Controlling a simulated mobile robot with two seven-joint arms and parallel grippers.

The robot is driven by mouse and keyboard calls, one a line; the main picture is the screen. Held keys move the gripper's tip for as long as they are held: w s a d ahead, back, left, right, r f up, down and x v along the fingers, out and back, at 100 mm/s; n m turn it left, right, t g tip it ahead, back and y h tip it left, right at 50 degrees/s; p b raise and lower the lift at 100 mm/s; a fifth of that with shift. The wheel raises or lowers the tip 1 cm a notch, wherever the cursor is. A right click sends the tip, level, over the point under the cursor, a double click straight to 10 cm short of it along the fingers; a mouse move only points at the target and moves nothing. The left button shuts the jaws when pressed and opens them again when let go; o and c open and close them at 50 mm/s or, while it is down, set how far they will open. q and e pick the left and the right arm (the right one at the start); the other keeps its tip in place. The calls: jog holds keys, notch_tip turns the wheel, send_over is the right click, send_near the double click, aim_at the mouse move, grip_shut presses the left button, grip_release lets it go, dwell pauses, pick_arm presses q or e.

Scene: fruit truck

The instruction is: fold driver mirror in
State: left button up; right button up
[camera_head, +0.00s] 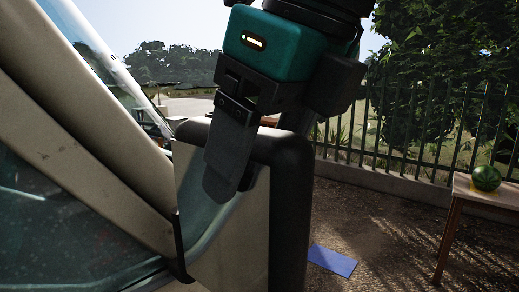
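The driver mirror (290,190) has a dark rounded housing, and its glass faces me. The glass reflects the beige truck door and window. It stands out from the side of the truck. My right gripper (252,165), with a teal body, reaches down over the mirror's top edge from above. Its fingers are spread apart. One long dark finger hangs in front of the glass; the other is mostly hidden behind the housing. I cannot tell if either finger touches the mirror. My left gripper is out of view.
The truck's beige window pillar (85,135) and side window (50,230) fill the left. A wooden table (458,200) with a watermelon (486,178) stands at the right. A blue flat sheet (332,261) lies on the gravel. A metal fence (400,130) runs behind.

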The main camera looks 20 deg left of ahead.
jog(key=c, duration=1.3)
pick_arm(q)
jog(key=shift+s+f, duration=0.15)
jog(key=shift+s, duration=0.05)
pick_arm(e)
jog(key=shift+o, duration=0.2)
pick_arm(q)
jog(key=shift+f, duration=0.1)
pick_arm(e)
jog(key=shift+s, duration=0.1)
